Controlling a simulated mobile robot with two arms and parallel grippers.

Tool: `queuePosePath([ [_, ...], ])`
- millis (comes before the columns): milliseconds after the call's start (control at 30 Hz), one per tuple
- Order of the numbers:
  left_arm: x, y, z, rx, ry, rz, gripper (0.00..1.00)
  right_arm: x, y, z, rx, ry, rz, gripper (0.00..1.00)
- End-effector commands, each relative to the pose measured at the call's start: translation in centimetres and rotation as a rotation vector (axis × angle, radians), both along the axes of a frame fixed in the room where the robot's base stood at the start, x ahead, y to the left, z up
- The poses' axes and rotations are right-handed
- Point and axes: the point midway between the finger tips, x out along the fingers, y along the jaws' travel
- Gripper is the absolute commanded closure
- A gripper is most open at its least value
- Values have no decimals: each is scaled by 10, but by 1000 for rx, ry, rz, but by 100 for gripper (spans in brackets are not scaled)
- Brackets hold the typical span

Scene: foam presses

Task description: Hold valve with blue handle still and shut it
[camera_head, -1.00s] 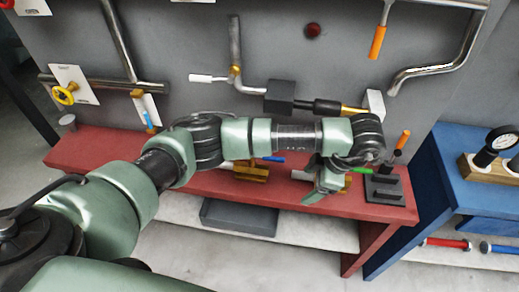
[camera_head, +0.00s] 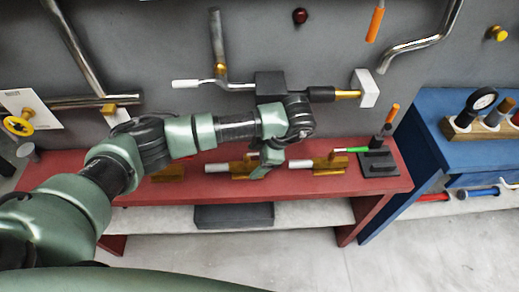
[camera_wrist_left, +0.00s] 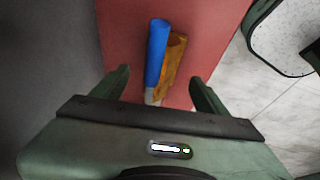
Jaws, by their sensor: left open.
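The valve with the blue handle lies on the red bench (camera_head: 372,205). In the head view its brass body (camera_head: 238,167) and white pipe end (camera_head: 217,168) show, while the blue handle is hidden behind my gripper. In the left wrist view the blue handle (camera_wrist_left: 157,48) lies alongside the brass body (camera_wrist_left: 174,58), with a pale end toward the gripper. My right gripper is not in view.
To the right on the bench are a valve with a green handle (camera_head: 350,150) and a black stepped block (camera_head: 378,163). Another brass valve (camera_head: 168,173) is at the left. Wall pipes and a black box (camera_head: 270,84) are behind my arm. A grey tray (camera_head: 233,216) sits below.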

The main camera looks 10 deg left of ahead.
Motion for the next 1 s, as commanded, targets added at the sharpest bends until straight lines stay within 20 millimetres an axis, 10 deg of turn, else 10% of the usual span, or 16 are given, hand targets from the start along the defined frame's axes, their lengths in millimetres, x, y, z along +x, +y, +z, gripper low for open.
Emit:
queuePosePath([
  [500, 2, 10, -21, -1, -1, -1, 26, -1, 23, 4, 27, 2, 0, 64],
  [800, 2, 10, -21, -1, -1, -1, 100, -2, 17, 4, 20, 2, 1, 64],
  [867, 2, 10, -21, -1, -1, -1, 100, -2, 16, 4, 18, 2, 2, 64],
  [900, 2, 10, -21, -1, -1, -1, 60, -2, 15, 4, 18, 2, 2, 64],
  [1000, 2, 10, -21, -1, -1, -1, 88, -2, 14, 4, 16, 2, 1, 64],
])
